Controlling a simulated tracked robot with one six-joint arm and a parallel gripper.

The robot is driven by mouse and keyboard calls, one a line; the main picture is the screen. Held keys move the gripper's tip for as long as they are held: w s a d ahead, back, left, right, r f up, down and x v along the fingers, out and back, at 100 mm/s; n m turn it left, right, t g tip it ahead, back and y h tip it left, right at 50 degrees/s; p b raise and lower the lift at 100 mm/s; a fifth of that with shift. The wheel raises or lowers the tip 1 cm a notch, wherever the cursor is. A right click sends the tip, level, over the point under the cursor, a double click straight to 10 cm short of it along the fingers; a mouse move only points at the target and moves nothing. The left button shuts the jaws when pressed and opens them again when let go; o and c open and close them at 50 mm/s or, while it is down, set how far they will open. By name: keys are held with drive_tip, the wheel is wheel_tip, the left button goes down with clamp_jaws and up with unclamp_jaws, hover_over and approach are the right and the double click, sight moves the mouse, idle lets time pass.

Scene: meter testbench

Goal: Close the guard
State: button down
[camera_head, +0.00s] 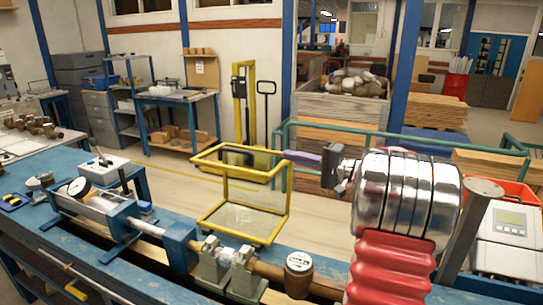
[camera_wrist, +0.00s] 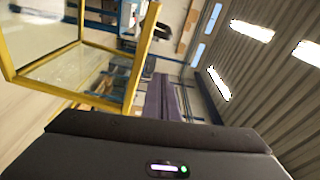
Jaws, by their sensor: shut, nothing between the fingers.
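The guard (camera_head: 284,204) is a yellow frame with clear panels, standing up at the far edge of the blue bench, behind the pipe and clamps. It looks swung back, so the pipe is uncovered. In the wrist view the guard (camera_wrist: 128,88) fills the upper left, tilted by the camera's angle. My gripper (camera_head: 290,154) has purple fingers and is to the right of the guard's upper part, pointing left. In the wrist view my gripper (camera_wrist: 160,78) is shut and empty, with the frame left of the fingers. Whether the fingers touch the frame cannot be told.
A pipe with a round meter (camera_head: 299,263) and grey clamps (camera_head: 216,260) lies along the bench. A white display unit (camera_head: 510,222) stands at right. A green rail (camera_head: 400,135), a wooden crate (camera_head: 340,107) and a yellow pallet truck (camera_head: 240,105) are behind.

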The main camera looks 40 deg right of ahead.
sight(262, 166)
drive_tip(key=shift+w+a, duration=0.1)
drive_tip(key=x, duration=0.9)
drive_tip(key=shift+w+a, duration=0.15)
drive_tip(key=shift+w, duration=0.15)
drive_tip(key=shift+s+a+f, duration=0.2)
drive_tip(key=shift+s+a, duration=1.05)
drive_tip(key=shift+a, duration=0.2)
drive_tip(key=shift+s+a, duration=0.1)
